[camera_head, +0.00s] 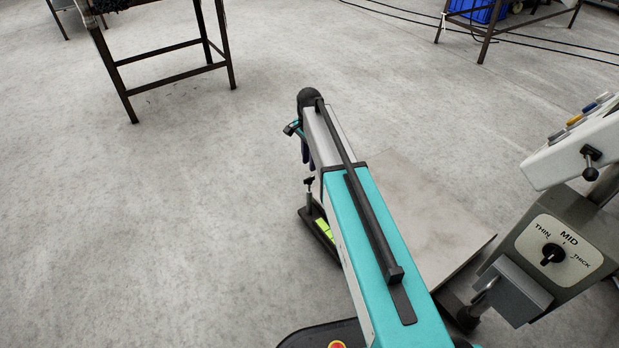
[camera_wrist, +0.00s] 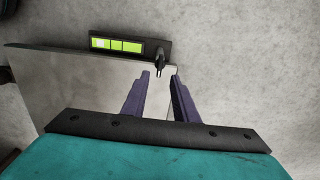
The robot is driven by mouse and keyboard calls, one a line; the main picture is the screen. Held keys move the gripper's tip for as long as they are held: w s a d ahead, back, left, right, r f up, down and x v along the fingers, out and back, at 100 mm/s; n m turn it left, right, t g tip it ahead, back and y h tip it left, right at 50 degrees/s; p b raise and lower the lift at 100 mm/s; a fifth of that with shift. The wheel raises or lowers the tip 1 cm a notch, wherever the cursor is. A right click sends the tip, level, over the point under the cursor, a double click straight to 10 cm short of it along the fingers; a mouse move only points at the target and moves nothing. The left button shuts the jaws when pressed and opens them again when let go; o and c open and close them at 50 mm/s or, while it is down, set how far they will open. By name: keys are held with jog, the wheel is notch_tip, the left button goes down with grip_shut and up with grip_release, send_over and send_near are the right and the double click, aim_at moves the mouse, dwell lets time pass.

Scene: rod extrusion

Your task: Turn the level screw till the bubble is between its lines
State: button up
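The level vial (camera_wrist: 130,46) is a bright green strip with dark lines, set in a black holder at the top of the wrist view. A pale patch, seemingly the bubble (camera_wrist: 99,43), lies toward its left end, left of the middle section. The level screw (camera_wrist: 162,50), dark with a crosswise handle, stands at the holder's right end. In the head view the screw (camera_head: 309,189) stands below my gripper, and my arm partly hides the green vial (camera_head: 324,229).
A grey plate (camera_head: 440,215) lies beside the level. A machine panel (camera_head: 562,250) with a THIN, MID, THICK knob and a lever (camera_head: 590,165) stand at the right. A metal-legged table (camera_head: 170,50) is at the back left. The floor at left is clear.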

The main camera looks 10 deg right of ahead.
aim_at(309, 178)
notch_tip(309, 178, down, 8)
jog(key=b, duration=0.2)
jog(key=shift+r+b, duration=0.2)
jog(key=shift+b, duration=0.15)
grip_shut()
